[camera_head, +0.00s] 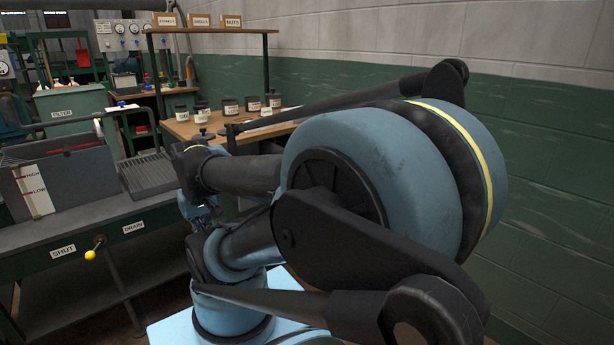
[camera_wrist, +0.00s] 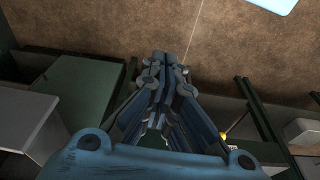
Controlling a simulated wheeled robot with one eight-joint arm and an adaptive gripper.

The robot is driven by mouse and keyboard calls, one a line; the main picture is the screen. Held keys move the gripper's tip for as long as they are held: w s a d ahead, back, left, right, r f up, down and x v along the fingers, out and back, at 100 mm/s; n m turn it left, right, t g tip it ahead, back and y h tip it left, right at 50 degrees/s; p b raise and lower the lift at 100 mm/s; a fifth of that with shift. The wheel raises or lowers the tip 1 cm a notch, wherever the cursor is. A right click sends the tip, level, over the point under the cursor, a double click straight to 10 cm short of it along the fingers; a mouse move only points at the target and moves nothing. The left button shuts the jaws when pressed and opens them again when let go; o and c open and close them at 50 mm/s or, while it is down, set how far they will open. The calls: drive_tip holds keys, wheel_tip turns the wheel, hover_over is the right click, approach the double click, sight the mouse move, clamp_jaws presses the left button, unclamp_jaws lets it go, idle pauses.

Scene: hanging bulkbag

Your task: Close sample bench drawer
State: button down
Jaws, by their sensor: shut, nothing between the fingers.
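A wooden-topped bench (camera_head: 190,130) with several small labelled jars stands behind my arm in the head view. I take it for the sample bench. My arm covers much of its front, and I cannot make out its drawer or how far it is open. My gripper (camera_wrist: 173,58) is shut and empty in the wrist view, its fingertips together over brown floor. In the head view, my arm reaches towards the gap between the two benches, and the gripper is hard to separate from the wrist.
A dark green bench (camera_head: 160,233) with SHUT and DRAIN labels and a yellow knob (camera_head: 90,255) stands at left. It carries a grey tank (camera_head: 75,180) and a ribbed tray (camera_head: 148,172). A wall (camera_head: 560,200) closes the right side. Brown floor (camera_wrist: 230,55) shows in the wrist view.

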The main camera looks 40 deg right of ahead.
drive_tip(key=w+d+r+m, duration=0.5)
drive_tip(key=w+d+m, duration=0.1)
drive_tip(key=d+m, duration=0.3)
drive_tip(key=w+d+r+m, duration=0.5)
drive_tip(key=w+d+m, duration=0.1)
drive_tip(key=d+m, duration=0.35)
drive_tip(key=s+d+f+m+t, duration=0.1)
drive_tip(key=s+d+m, duration=0.1)
drive_tip(key=d+m, duration=0.95)
drive_tip(key=s+d+f+m+t, duration=0.15)
drive_tip(key=d+m, duration=0.35)
drive_tip(key=d, duration=1.3)
drive_tip(key=w+f, duration=0.6)
drive_tip(key=f, duration=0.2)
drive_tip(key=shift+w+a, duration=0.25)
drive_tip(key=shift+w, duration=0.1)
drive_tip(key=shift+f, duration=0.1)
